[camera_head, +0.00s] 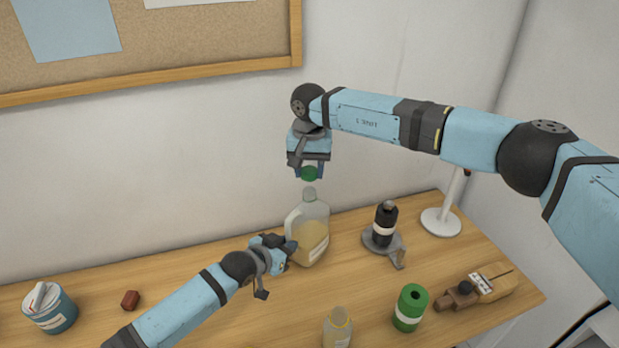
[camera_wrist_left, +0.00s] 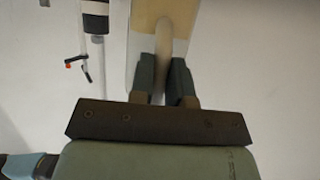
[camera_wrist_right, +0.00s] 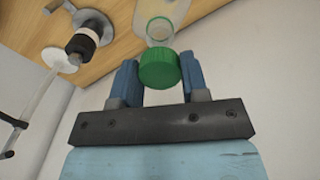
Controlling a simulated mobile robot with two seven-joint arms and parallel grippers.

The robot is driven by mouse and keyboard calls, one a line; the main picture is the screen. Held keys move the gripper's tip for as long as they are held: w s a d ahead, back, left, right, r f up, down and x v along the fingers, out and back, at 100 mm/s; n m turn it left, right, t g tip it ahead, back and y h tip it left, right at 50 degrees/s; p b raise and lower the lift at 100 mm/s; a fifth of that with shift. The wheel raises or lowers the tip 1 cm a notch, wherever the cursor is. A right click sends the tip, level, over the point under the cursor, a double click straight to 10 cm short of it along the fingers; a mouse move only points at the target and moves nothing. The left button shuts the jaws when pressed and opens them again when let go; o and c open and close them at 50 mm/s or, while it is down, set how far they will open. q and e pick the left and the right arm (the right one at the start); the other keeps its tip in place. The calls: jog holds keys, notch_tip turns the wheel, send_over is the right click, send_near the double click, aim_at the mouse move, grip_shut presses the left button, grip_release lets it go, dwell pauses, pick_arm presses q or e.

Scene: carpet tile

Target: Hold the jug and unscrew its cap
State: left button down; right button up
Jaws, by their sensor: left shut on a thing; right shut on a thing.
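The jug (camera_head: 313,243), clear with yellowish liquid, stands upright on the wooden table. My left gripper (camera_head: 288,250) is shut on its handle; in the left wrist view the handle (camera_wrist_left: 161,62) lies between the fingers (camera_wrist_left: 161,85). The green cap (camera_head: 309,173) is in my right gripper (camera_head: 309,170), straight above the jug's open neck (camera_head: 309,193), with a visible gap between. In the right wrist view the cap (camera_wrist_right: 159,71) sits between the blue fingers (camera_wrist_right: 155,82), and the bare neck (camera_wrist_right: 159,30) shows beyond it.
A black bottle on a grey stand (camera_head: 384,226) and a white lamp base (camera_head: 440,221) are right of the jug. A blue tin (camera_head: 50,308) and red-brown block (camera_head: 130,300) lie left.

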pick_arm(q)
jog(key=c, duration=1)
grip_release()
